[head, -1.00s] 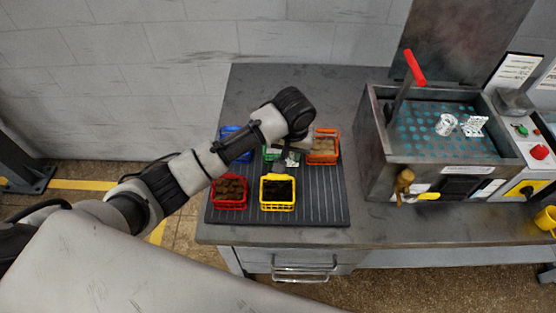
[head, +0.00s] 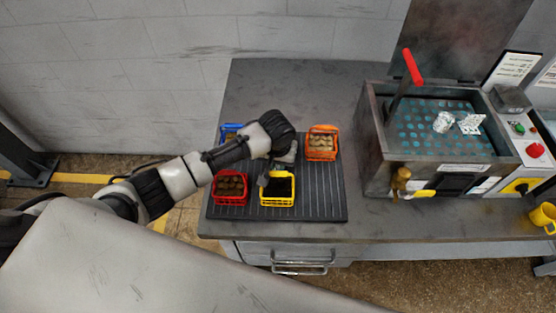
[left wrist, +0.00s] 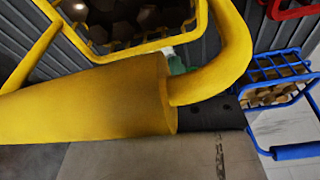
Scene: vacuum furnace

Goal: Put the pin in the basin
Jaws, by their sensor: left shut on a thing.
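No separate pin can be made out. The yellow basket (head: 278,204) stands on the ribbed mat with dark pieces in it. My left gripper (head: 264,181) is at its back left corner, pointing down. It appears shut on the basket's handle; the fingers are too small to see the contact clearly. The thick yellow handle (left wrist: 110,103) fills much of the left wrist view and hides what is behind it. The basin (head: 440,131), a metal tank with a blue-green dotted floor, stands at the right and holds two pale items. My right gripper is not in view.
A red basket (head: 231,198) stands left of the yellow one, an orange basket (head: 322,157) behind right, and a blue basket (head: 228,130) behind left. A red-tipped lever (head: 412,66) rises from the tank. The tabletop between mat and tank is clear.

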